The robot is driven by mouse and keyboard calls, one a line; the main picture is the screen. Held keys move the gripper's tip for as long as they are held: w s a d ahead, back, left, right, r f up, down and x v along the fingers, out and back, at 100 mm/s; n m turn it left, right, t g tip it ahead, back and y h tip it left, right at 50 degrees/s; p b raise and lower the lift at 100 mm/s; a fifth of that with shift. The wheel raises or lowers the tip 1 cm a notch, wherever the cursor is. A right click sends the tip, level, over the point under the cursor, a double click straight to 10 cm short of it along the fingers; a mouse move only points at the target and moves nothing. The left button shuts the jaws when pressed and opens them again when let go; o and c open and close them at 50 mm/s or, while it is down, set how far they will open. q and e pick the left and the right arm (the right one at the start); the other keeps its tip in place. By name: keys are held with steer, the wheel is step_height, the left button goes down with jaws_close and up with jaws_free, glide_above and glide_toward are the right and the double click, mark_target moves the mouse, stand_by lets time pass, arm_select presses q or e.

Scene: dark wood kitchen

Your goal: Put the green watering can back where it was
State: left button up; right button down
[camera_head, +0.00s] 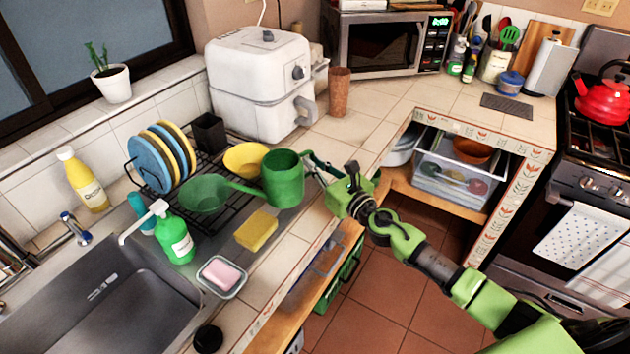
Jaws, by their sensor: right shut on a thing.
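The green watering can (283,180) is at the counter's front edge, beside the dish rack. It looks upright, with its spout and wide green head pointing left over the rack and hiding part of it. My right gripper (322,172) comes in from the right and is shut on the can's handle side. The fingertips are small and partly hidden by the can. I cannot tell whether the can's base touches the counter or hangs just above it. My left gripper is not in view.
A dish rack (234,206) with plates and a yellow bowl (245,159) stands behind the can. A yellow sponge (256,231), green soap bottle (174,238) and pink soap dish (222,276) are close by. A potted plant (112,84) stands on the windowsill. The counter right of the brown cup (340,92) has free room.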

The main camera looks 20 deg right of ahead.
steer(key=f+b, duration=0.2)
steer(key=w+f+b, duration=0.1)
steer(key=f, duration=0.1)
steer(key=shift+d, duration=0.35)
steer(key=shift+s, duration=0.1)
steer(key=shift+f+b, duration=0.1)
steer(key=shift+b, duration=0.2)
steer(key=c, duration=2.2)
jaws_free()
steer(key=shift+f, duration=0.1)
